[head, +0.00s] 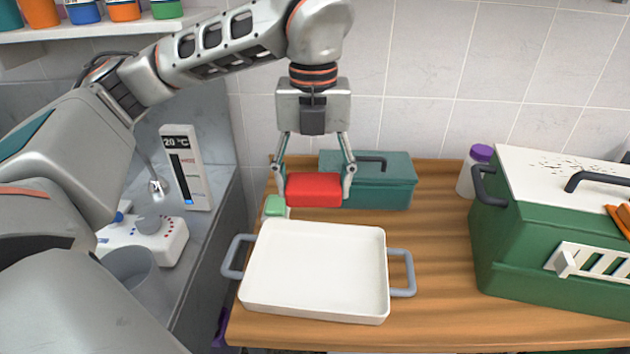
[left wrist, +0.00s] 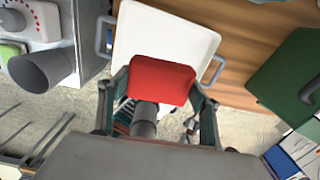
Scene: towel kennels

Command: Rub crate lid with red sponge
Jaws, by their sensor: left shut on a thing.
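My left gripper (head: 314,180) is shut on the red sponge (head: 313,190), holding it between its two fingers above the back edge of the white tray. In the left wrist view the sponge (left wrist: 162,80) also sits between the fingers. The green crate (head: 520,245) stands at the right of the wooden table. Its white lid (head: 535,172) carries dark specks and a dark handle; the crate's right end is cut off by the picture edge. The sponge is well to the left of the lid and apart from it. My right gripper does not show.
The white tray (head: 315,228) with grey handles stands at the table's front left. A teal box (head: 385,190) is behind the sponge, with a small green item (head: 276,207) nearby. A purple-capped bottle (head: 473,172) stands beside the crate; an orange item (head: 620,218) lies on it.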

